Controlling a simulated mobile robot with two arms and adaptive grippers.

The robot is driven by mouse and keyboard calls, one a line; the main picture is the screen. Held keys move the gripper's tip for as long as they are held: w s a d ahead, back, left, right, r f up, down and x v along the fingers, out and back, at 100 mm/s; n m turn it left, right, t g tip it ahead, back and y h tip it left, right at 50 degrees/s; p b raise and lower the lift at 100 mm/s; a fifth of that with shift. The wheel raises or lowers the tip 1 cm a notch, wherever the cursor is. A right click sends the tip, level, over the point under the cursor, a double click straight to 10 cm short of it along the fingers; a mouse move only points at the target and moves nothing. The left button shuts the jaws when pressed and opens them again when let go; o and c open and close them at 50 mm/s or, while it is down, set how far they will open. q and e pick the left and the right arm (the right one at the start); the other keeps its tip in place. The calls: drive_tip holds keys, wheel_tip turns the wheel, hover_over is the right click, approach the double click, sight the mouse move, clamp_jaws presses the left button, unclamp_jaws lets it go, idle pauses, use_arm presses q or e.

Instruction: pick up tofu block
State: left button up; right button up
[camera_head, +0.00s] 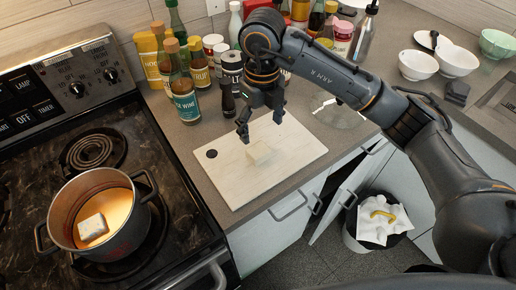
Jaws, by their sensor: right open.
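A pale tofu block (258,153) lies on the light cutting board (232,187) on the counter. My right gripper (261,128) is over the board, pointing down, open and empty. Its fingertips show just behind and above the block in the picture, and I cannot tell the exact gap. Another whitish block (93,227) sits in the pot (118,238) on the stove at the left. My left gripper is not in view.
White bowls (455,61) stand at the back right. An open cabinet door (338,203) and a bin (352,222) are below the counter's front edge.

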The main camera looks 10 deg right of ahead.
sight(259, 150)
wheel_tip(259, 150, down, 3)
drive_tip(key=shift+r, duration=0.1)
drive_tip(key=f+p, duration=0.2)
drive_tip(key=f, duration=0.1)
drive_tip(key=shift+w+a, duration=0.2)
wheel_tip(259, 150, down, 2)
drive_tip(key=shift+w+f+p, duration=0.1)
drive_tip(key=shift+f+p, duration=0.15)
drive_tip(key=shift+p, duration=0.2)
drive_tip(key=shift+f, duration=0.3)
drive_tip(key=shift+c, duration=0.5)
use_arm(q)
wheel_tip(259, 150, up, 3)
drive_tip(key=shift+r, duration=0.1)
use_arm(e)
drive_tip(key=c, duration=1.2)
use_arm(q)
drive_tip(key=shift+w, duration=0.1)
use_arm(e)
drive_tip(key=shift+o, duration=0.2)
